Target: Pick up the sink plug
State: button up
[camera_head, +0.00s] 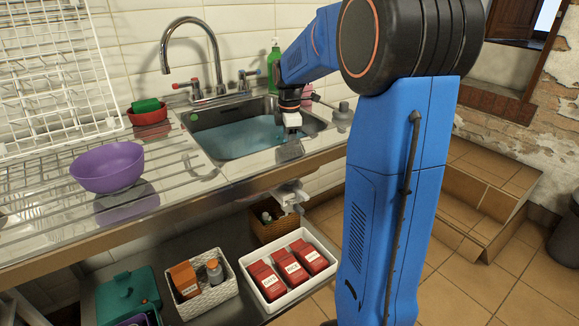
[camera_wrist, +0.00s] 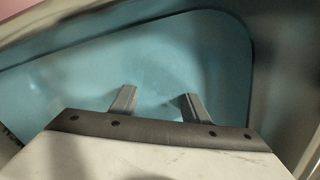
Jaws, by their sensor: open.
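My gripper (camera_head: 291,134) hangs over the front right part of the sink (camera_head: 200,137). In the wrist view its two fingers (camera_wrist: 157,104) are apart, with nothing between them. Beyond them shows the blue inside of the sink. A grey round piece with a small knob on top (camera_head: 342,114) stands on the counter right of the sink, to the right of my gripper; it may be the sink plug, but I cannot tell for sure. No plug can be made out in the wrist view.
A curved tap (camera_head: 193,45) stands behind the sink. A green bottle (camera_head: 274,70) is at the back, partly behind my arm. A purple bowl (camera_head: 107,167) is on the drainer, with a red bowl (camera_head: 148,117) behind it. Below are a white tray (camera_head: 255,290) of red packets and a basket (camera_head: 226,291).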

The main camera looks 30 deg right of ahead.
jog(key=c, duration=0.9)
jog(key=shift+r, duration=0.1)
notch_tip(320, 180, up, 18)
jog(key=shift+f, duration=0.1)
jog(key=shift+f, duration=0.1)
jog(key=shift+f, duration=7.45)
